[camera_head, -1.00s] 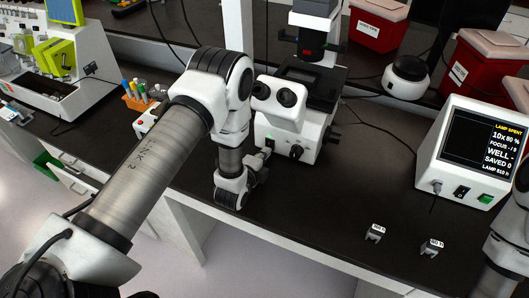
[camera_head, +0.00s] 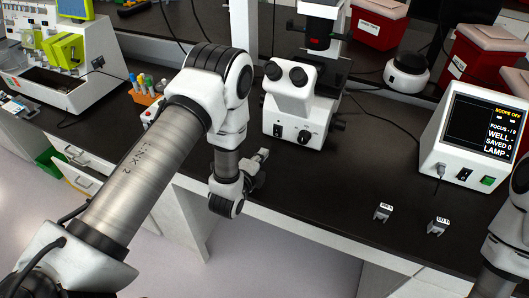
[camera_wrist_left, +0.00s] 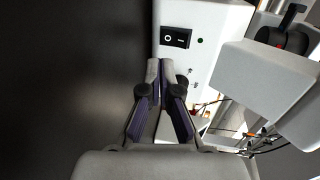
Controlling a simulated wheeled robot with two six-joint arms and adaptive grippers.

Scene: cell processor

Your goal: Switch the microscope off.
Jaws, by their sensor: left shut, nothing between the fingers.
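The white microscope (camera_head: 292,97) stands at the back of the dark bench, with its eyepieces facing me. Its black rocker switch (camera_wrist_left: 176,38) shows on the white front in the left wrist view, marked with a circle and a line. The small lamp beside the switch looks dark green, not brightly lit. My left gripper (camera_wrist_left: 160,66) is shut and empty, with its fingertips just below the switch in that view and apart from it. In the head view my left gripper (camera_head: 264,154) is in front of the microscope base. My right gripper is out of view.
A white monitor box (camera_head: 471,135) at right reads "SCOPE OFF". Two small labelled clips (camera_head: 383,212) lie on the bench before it. A tube rack (camera_head: 146,94) stands left of my arm. Red bins (camera_head: 378,27) stand behind. The bench between microscope and monitor is clear.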

